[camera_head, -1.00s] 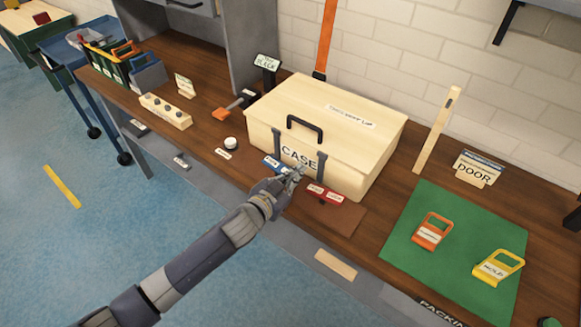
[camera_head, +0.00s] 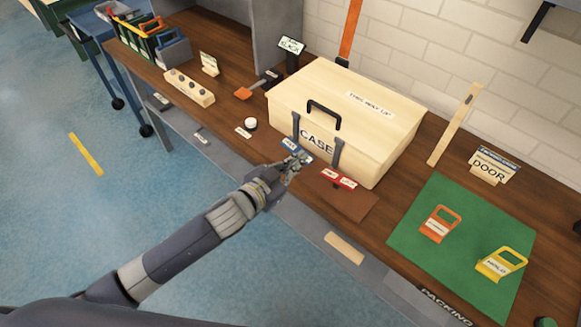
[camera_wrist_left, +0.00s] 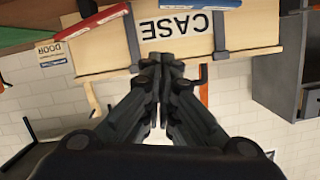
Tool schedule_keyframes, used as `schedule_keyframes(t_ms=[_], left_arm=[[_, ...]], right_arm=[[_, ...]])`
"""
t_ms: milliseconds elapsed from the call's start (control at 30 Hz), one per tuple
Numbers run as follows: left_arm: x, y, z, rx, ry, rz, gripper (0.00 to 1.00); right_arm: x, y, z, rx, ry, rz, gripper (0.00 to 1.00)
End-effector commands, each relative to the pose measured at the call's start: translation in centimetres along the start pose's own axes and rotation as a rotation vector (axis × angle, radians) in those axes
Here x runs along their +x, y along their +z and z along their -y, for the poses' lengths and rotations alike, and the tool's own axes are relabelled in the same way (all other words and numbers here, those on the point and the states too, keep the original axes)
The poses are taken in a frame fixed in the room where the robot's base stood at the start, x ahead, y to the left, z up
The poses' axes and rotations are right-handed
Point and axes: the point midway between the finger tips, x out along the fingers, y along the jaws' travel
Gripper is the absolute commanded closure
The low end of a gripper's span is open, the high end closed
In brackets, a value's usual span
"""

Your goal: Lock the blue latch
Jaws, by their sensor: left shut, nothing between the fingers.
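The pale wooden case (camera_head: 375,132) stands closed on the workbench, with a black handle and a CASE label on its front. The blue latch (camera_head: 290,145) is low at the left of the case front, below a grey strap, partly covered by my gripper. It also shows upside down at the top of the left wrist view (camera_wrist_left: 207,4). The red latch (camera_head: 338,179) is low at the right of the front. My left gripper (camera_head: 301,156) is shut and empty, close by the blue latch; contact cannot be told. My right gripper is not in view.
A wooden block with knobs (camera_head: 189,88) and a white round knob (camera_head: 250,124) stand left. A wooden upright (camera_head: 455,125) stands right of the case.

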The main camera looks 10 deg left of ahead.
Motion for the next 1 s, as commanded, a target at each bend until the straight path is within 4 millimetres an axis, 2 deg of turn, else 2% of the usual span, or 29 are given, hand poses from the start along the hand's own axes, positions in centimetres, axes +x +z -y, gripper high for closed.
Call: schedule_keyframes(t_ms=[100, 267, 833, 933, 1000], left_arm=[[-1.5, 0.1, 0.0, -0.001, 0.0, 0.001, 1.0], [-2.3, 0.0, 0.0, -0.001, 0.001, 0.0, 1.0], [-2.4, 0.0, 0.0, -0.001, 0.0, 0.001, 1.0], [-2.2, 1.5, 0.4, -0.008, -0.012, 0.026, 1.0], [-1.8, 4.1, 1.0, -0.021, -0.032, 0.07, 1.0]], right_arm=[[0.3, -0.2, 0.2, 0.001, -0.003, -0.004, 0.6], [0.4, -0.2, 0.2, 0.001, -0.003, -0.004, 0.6], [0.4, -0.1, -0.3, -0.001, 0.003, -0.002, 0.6], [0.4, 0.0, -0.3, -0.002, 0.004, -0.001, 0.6], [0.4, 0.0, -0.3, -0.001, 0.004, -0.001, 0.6]])
